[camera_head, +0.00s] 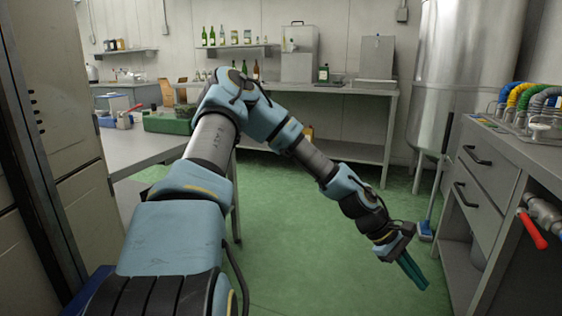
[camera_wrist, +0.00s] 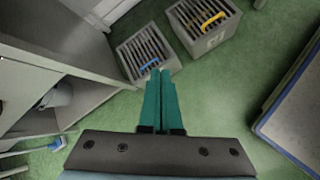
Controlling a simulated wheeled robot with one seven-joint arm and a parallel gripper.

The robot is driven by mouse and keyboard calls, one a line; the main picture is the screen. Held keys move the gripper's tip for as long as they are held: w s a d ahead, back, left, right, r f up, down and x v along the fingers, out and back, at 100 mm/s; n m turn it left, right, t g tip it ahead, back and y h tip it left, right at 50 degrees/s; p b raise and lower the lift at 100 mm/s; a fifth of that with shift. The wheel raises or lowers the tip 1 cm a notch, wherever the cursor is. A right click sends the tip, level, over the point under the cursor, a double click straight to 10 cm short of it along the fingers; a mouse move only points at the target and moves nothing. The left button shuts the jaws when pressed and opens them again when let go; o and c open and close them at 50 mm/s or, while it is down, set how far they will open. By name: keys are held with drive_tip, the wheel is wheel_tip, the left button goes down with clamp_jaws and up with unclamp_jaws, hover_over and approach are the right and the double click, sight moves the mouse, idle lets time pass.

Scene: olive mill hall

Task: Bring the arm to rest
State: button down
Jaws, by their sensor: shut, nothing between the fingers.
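My gripper (camera_head: 413,270) hangs at the end of my arm at the lower right of the head view, over the green floor and apart from the furniture. Its two teal fingers point down and lie together, with nothing between them. My arm reaches forward, bends at a raised elbow and slopes down to the right.
A drawer cabinet (camera_head: 487,165) with a red-handled valve (camera_head: 532,229) stands right of my gripper. A steel tank (camera_head: 460,75) and a workbench (camera_head: 335,89) stand behind. The wrist view shows two slatted crates, one with a blue handle (camera_wrist: 149,65), one with a yellow handle (camera_wrist: 213,20).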

drive_tip(key=w+a+r+m+t+y, duration=0.1)
drive_tip(key=w+a+m+t+y, duration=0.15)
drive_tip(key=a, duration=0.75)
drive_tip(key=w+a+m+t+y, duration=0.1)
drive_tip(key=w+a+m+y, duration=0.15)
drive_tip(key=a, duration=0.85)
drive_tip(key=s+a+r+m+t+y, duration=0.1)
drive_tip(key=a+r, duration=0.5)
drive_tip(key=a, duration=0.2)
drive_tip(key=s+a+r+t+y, duration=0.2)
drive_tip(key=a+r, duration=0.3)
drive_tip(key=a, duration=0.4)
wheel_tip(320, 180, up, 20)
drive_tip(key=p, duration=1.9)
drive_tip(key=shift+a, duration=0.2)
drive_tip(key=shift+f+g, duration=0.15)
drive_tip(key=shift+g, duration=0.1)
